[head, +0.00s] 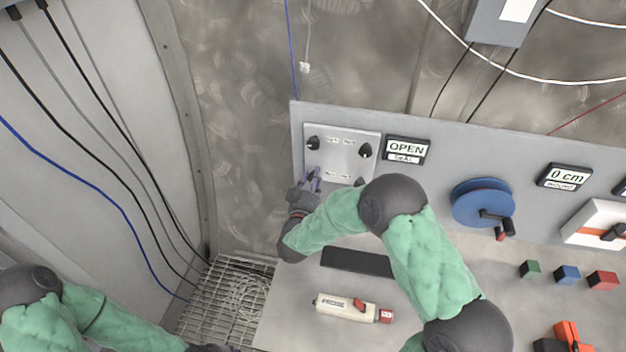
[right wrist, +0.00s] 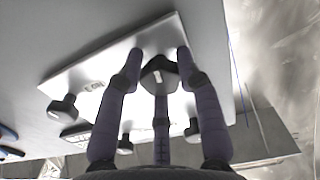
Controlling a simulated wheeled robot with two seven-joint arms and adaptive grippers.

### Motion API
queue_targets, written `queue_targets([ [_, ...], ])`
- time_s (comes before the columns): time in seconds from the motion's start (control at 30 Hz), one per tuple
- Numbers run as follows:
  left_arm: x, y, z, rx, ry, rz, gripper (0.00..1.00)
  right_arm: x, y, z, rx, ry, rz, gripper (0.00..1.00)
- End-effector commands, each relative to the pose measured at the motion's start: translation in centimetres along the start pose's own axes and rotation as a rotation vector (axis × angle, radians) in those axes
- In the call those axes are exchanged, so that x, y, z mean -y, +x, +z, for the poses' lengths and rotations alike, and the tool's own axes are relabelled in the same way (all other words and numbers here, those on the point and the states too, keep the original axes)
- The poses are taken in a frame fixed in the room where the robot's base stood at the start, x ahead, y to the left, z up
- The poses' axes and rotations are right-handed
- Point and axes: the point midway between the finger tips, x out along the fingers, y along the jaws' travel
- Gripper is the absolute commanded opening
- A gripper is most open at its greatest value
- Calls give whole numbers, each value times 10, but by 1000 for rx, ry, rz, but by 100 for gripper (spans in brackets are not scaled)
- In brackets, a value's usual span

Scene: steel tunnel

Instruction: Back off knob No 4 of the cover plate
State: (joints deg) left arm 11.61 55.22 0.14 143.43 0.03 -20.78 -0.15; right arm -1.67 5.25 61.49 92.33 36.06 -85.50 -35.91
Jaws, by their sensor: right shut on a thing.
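The light metal cover plate (head: 342,160) is on the grey panel, with dark knobs at its corners. The upper left knob (head: 313,143), upper right knob (head: 365,150) and part of the lower right knob (head: 360,182) show. My right gripper (head: 312,181) is at the lower left corner and hides the knob there. In the right wrist view its fingers are shut around that dark knob (right wrist: 159,76); the other knobs stand free. The knob numbers are too small to read. My left arm shows at the lower left of the head view; its fingers are out of frame.
A sign reading OPEN (head: 406,150) is right of the plate. Further right are a blue crank wheel (head: 483,203) and a 0 cm display (head: 564,177). A dark strip (head: 357,262), a cream tool (head: 345,307) and coloured cubes lie on the bench below.

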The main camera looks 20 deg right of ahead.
Motion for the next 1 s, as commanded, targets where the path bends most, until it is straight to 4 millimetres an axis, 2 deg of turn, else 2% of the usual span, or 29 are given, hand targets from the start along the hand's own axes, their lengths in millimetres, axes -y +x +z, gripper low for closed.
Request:
queue_targets([
  [0.03,-1,-2,0,0,0,0,40,0,-3,8,18,-42,-6,3],
  [0.3,-2,-6,0,0,0,0,40,-1,-4,11,23,-217,-9,3],
  [0.6,-2,-6,0,0,0,0,40,-1,-5,14,28,-233,-10,3],
  [0.63,-2,-6,0,0,0,0,40,-1,-5,14,28,-233,-9,38],
  [0.7,-2,-6,0,0,0,0,40,-1,-6,14,27,-232,-10,58],
  [1.0,-2,-6,0,0,0,0,40,-1,-3,8,15,-225,-6,59],
])
